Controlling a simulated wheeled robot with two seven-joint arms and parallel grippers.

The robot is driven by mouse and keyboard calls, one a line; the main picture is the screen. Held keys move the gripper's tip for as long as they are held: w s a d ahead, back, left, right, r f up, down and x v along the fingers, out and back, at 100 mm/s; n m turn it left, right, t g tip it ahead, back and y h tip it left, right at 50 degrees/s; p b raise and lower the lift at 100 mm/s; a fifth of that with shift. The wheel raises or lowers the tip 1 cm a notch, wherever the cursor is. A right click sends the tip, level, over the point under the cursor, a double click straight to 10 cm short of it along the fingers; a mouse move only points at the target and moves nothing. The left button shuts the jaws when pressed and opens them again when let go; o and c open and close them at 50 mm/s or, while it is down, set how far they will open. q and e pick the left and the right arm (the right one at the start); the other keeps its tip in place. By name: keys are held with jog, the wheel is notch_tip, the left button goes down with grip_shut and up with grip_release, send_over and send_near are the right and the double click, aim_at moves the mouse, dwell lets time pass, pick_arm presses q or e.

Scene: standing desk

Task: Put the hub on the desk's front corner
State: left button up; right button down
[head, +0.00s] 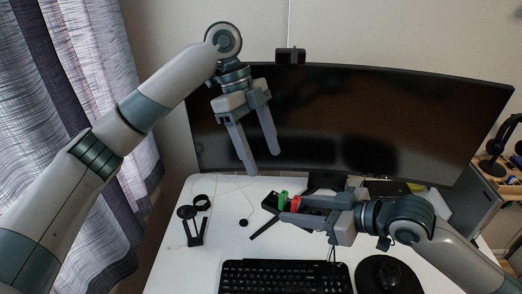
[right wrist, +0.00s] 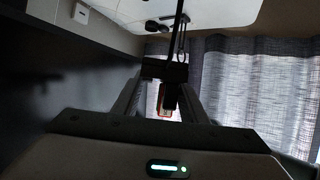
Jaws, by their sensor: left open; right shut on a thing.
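The hub (head: 313,200) is a small black block with a green and a red piece at its left end. It is held by my right gripper (head: 306,209), which is shut on it above the middle of the white desk (head: 215,232). In the right wrist view the dark hub (right wrist: 165,71) lies across between the fingers, with a red-edged piece below it. My left gripper (head: 262,162) is open and empty, raised in front of the monitor. The desk's front corners are outside the head view.
A black keyboard (head: 284,276) and a mouse on a round pad (head: 360,275) take up the desk's front. A phone stand (head: 194,226) and small round items sit at the left. The monitor (head: 350,120) spans the back. Bare desk shows left of the keyboard.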

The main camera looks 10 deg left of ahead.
aim_at(277, 196)
dwell(0.4)
pick_arm(q)
jog(key=shift+x, duration=6)
jog(key=c, duration=1.4)
pick_arm(e)
jog(key=c, duration=1)
grip_release()
jog(key=shift+d, duration=0.1)
jog(key=v, duration=1.1)
jog(key=shift+s+d+r, duration=0.15)
jog(key=shift+d+r, duration=0.05)
jog(key=shift+d, duration=0.15)
